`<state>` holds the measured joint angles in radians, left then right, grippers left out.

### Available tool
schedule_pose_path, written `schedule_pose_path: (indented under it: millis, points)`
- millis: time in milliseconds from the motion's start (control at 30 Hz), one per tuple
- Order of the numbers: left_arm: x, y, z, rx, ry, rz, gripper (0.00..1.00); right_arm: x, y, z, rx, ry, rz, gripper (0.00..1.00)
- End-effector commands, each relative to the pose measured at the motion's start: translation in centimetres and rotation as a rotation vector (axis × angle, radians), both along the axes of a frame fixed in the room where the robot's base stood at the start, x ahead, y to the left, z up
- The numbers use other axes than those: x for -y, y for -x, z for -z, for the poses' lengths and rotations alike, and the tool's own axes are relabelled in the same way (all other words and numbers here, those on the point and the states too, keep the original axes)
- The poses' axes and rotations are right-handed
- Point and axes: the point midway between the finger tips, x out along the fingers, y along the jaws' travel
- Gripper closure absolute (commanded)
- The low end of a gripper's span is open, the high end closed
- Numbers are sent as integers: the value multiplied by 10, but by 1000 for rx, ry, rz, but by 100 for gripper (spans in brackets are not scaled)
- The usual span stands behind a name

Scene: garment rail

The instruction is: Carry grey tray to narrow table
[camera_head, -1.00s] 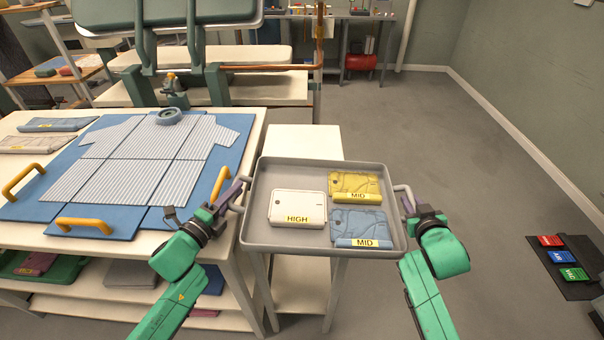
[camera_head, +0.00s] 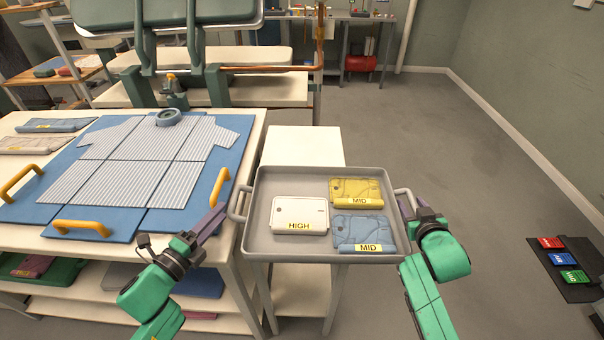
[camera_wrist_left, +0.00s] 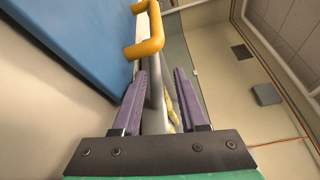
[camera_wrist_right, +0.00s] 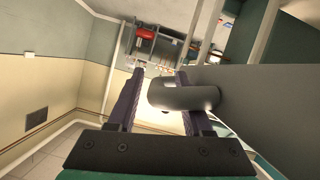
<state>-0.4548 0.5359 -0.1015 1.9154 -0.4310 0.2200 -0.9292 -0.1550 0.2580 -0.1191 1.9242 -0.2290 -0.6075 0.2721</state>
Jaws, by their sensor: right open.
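The grey tray (camera_head: 256,205) sits level at the front of the narrow table (camera_head: 300,145), seemingly resting on it; the contact is hidden. It carries a white HIGH packet (camera_head: 300,213), a yellow MID packet (camera_head: 356,190) and a blue MID packet (camera_head: 362,229). My left gripper (camera_head: 220,214) is open, just left of the tray's left handle (camera_head: 238,202). In the left wrist view the grey handle shows between the spread fingers (camera_wrist_left: 160,85). My right gripper (camera_head: 405,207) is open around the right handle (camera_head: 405,196); the handle also shows between its fingers in the right wrist view (camera_wrist_right: 182,96).
A wide table (camera_head: 250,150) with blue boards, a striped shirt (camera_head: 150,160) and orange handles (camera_head: 220,188) stands close on the left. A press (camera_head: 180,50) stands behind. The floor (camera_head: 460,150) on the right is mostly clear, with a dark mat (camera_head: 590,275) holding coloured cards.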

Motion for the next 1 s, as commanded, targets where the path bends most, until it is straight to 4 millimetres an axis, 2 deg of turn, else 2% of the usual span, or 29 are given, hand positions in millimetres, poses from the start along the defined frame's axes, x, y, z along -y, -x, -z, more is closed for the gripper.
schedule_pose_path:
  millis: [100, 333, 367, 400, 467, 500, 833, 933, 1000]
  points:
    - [-4, 9, -3, 3, -2, -1, 48, 0, 0, 1, -4, 0, 0, 47]
    - [-5, 10, -7, 11, -2, 0, 48, 0, 0, 0, -4, 0, 0, 47]
    - [-5, 10, -7, 12, -1, 0, 48, 0, 0, 0, -4, 0, 0, 40]
    - [-5, 10, -8, 12, -2, 0, 48, 0, 0, 0, -4, 0, 0, 25]
    - [-5, 9, -8, 13, -2, 1, 48, 0, 0, 0, -4, 0, 0, 2]
    - [-5, 9, -8, 13, -2, 1, 48, 0, 0, 0, -4, -2, -1, 0]
    - [-4, 9, -9, 15, -2, 1, 48, -1, 2, 0, -5, -1, -1, 0]
    - [-4, 9, -9, 15, -2, 2, 48, -2, 11, -3, -5, -1, -2, 0]
    - [-4, 9, -9, 16, -1, 2, 48, -3, 24, -8, -6, -1, -1, 0]
